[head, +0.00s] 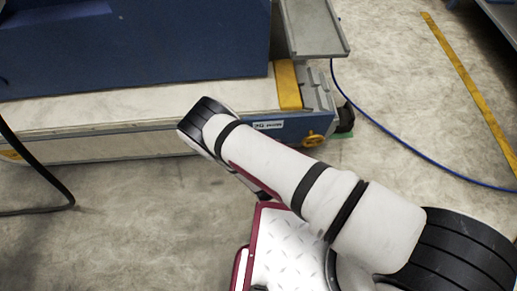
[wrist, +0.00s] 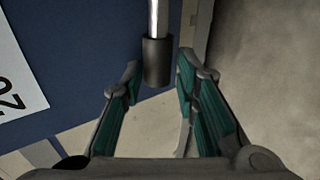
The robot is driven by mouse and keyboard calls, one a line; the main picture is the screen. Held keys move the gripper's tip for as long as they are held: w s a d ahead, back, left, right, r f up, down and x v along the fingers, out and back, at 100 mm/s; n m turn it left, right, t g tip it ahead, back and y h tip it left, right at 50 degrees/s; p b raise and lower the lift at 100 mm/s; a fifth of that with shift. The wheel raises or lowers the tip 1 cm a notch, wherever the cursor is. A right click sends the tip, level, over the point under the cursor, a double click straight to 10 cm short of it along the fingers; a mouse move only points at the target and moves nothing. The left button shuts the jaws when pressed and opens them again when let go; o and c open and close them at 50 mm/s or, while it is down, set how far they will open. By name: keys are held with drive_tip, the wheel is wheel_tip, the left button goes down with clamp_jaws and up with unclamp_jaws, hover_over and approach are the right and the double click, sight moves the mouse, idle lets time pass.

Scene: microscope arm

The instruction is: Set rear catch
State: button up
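In the wrist view, a metal rod with a dark cylindrical grip (wrist: 157,62) comes down from the top of the picture. It may be the rear catch, but no label shows on it. My gripper (wrist: 159,68) is open, with a green-padded finger on each side of the grip's lower end in the picture. There is a visible gap on both sides. I cannot tell whether the grip lies between the fingertips or a little beyond them. In the head view my gripper is not seen, and the grip cannot be made out there.
A blue cable (head: 400,145) crosses the floor at right. A black cable (head: 60,187) lies at left.

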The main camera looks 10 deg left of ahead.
drive_tip(key=v, duration=1.2)
idle(0.6)
